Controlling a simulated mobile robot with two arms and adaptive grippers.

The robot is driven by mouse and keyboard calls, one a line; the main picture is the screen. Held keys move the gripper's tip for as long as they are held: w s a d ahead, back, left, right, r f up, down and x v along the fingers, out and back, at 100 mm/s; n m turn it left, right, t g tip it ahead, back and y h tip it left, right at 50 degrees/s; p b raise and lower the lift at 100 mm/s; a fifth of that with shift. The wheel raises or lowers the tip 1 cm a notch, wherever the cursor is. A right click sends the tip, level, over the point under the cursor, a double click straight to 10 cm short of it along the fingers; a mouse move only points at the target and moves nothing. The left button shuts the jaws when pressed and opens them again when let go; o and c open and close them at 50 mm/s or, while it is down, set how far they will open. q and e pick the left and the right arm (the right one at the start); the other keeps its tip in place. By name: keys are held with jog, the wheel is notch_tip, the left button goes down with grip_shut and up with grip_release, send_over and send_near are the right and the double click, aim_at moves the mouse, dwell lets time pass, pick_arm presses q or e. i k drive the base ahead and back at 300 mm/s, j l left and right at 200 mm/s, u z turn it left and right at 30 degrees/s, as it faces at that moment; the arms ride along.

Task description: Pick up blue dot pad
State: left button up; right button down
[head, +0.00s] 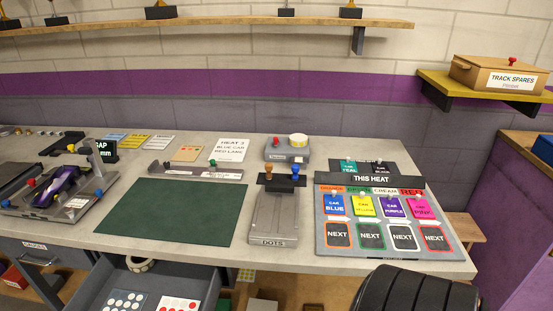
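A grey stand labelled DOTS (272,217) sits near the middle of the bench. A black rack (281,183) crosses its far end and holds a blue-topped piece (295,172) on the right and a brown-topped piece (269,173) on the left. The blue-topped piece stands upright; I cannot tell for sure that it is the blue dot pad. In the open drawer lie a dark sheet with white dots (124,302) and a white sheet with red dots (178,305). Neither of my grippers is in view.
A green mat (176,211) lies clear left of the stand. A THIS HEAT board (370,178) with coloured cards lies to its right. A grey block with a tape roll (288,151) stands behind. An open drawer (210,282) juts out in front. A black ribbed shape (415,290) fills the lower right.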

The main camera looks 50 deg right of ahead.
aim_at(295, 169)
jog(key=z, duration=1.85)
jog(key=i+j, duration=0.1)
jog(key=j, duration=0.7)
jog(key=i+j, duration=0.15)
jog(key=j, duration=0.7)
jog(key=i+j, duration=0.1)
jog(key=j, duration=0.7)
jog(key=i+j+z, duration=0.1)
jog(key=j, duration=0.75)
jog(key=i+j, duration=0.1)
jog(key=j, duration=0.7)
jog(key=z, duration=0.4)
jog(key=k+l+z, duration=0.1)
jog(key=z, duration=0.25)
jog(key=l+z, duration=0.2)
jog(key=z, duration=0.2)
jog(key=l+z, duration=0.1)
jog(key=z, duration=0.25)
jog(key=k+l, duration=0.05)
